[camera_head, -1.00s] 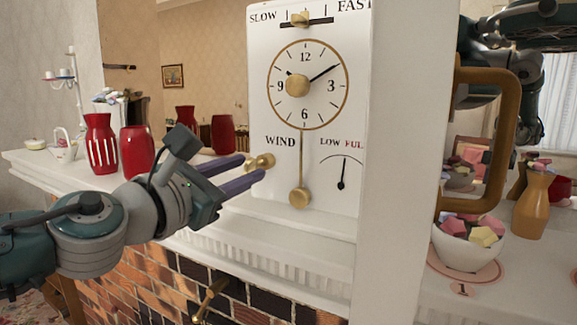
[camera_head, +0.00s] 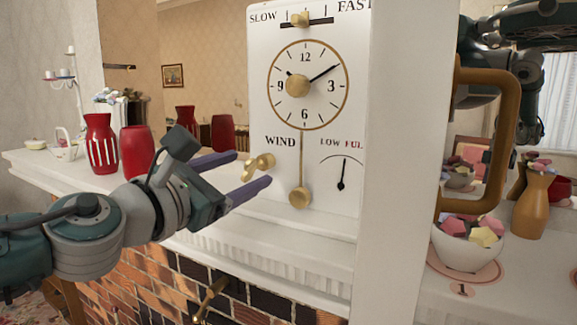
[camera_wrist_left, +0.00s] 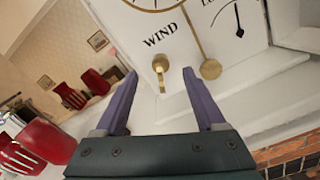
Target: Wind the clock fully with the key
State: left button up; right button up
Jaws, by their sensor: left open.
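The white clock (camera_head: 262,100) stands on the mantel, with a round dial, the label WIND and a LOW–FULL gauge (camera_head: 342,172) whose needle points about straight up. The brass key (camera_head: 262,163) sits at the clock face under WIND; it also shows in the left wrist view (camera_wrist_left: 161,72). My left gripper (camera_head: 252,168) is open, with its purple fingers pointing at the clock on either side of the key. My right gripper is not clearly visible.
Red vases (camera_head: 137,150) stand on the white mantel (camera_head: 280,255) to the left. A brass pendulum (camera_head: 299,197) hangs beside the key.

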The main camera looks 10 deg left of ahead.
pick_arm(q)
jog(key=shift+p+v, duration=0.5)
jog(key=shift+v, duration=0.65)
jog(key=shift+p+v, duration=0.45)
jog(key=shift+v, duration=1.8)
